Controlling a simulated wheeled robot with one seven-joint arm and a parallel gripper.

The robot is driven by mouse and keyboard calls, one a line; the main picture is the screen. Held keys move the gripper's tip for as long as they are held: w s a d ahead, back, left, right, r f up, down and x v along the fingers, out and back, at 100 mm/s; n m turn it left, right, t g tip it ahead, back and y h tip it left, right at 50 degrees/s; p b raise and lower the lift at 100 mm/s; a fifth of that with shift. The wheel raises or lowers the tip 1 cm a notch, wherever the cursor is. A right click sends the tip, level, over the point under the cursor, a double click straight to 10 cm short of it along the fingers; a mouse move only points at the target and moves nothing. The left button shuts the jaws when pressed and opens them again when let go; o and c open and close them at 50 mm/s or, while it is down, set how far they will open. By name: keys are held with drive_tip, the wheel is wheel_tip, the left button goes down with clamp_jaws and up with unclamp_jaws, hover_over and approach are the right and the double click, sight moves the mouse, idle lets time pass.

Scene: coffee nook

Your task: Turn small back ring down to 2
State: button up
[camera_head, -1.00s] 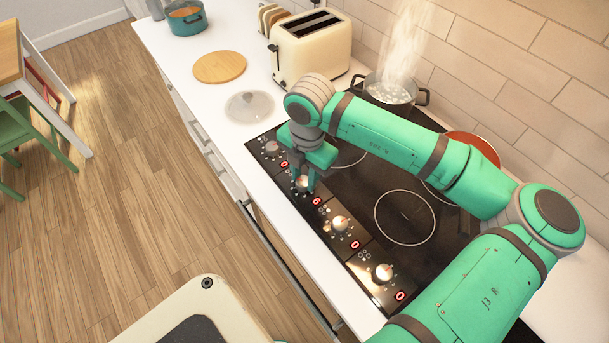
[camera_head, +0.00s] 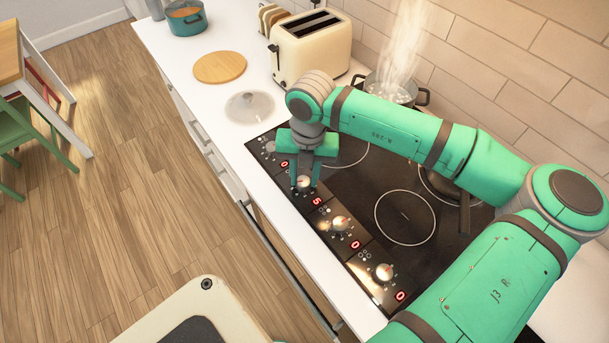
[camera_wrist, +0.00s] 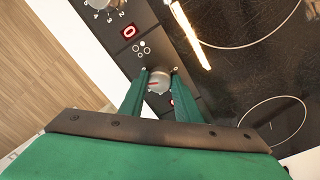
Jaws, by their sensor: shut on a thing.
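My gripper (camera_head: 305,186) is over the row of knobs at the stove's front left edge. It is shut on the second knob from the far end (camera_head: 303,181). The wrist view shows the same silver knob (camera_wrist: 158,82) between my two green fingers. In the head view the red display beside this knob (camera_head: 317,201) reads 5. The hob (camera_head: 405,216) is black glass with ring outlines. A steaming pot (camera_head: 419,98) stands on a back ring, partly hidden by my arm. The displays at the other knobs read 0.
Two nearer knobs (camera_head: 339,223) and (camera_head: 384,271) stand along the panel. A glass lid (camera_head: 250,106), a round wooden board (camera_head: 219,67), a cream toaster (camera_head: 310,48) and a teal pot (camera_head: 187,20) are on the white counter. A dark pan (camera_head: 440,186) sits under my arm.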

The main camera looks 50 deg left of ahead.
drive_tip(key=n, duration=0.6)
drive_tip(key=shift+n, duration=0.3)
drive_tip(key=n, duration=0.6)
drive_tip(key=shift+s+a+h, duration=0.1)
drive_tip(key=shift+h, duration=0.2)
drive_tip(key=n, duration=0.6)
drive_tip(key=shift+n, duration=0.3)
drive_tip(key=n, duration=0.5)
drive_tip(key=shift+s+n, duration=0.1)
drive_tip(key=shift+n, duration=0.2)
drive_tip(key=o, duration=1)
drive_tip(key=shift+o, duration=0.2)
drive_tip(key=shift+r, duration=0.1)
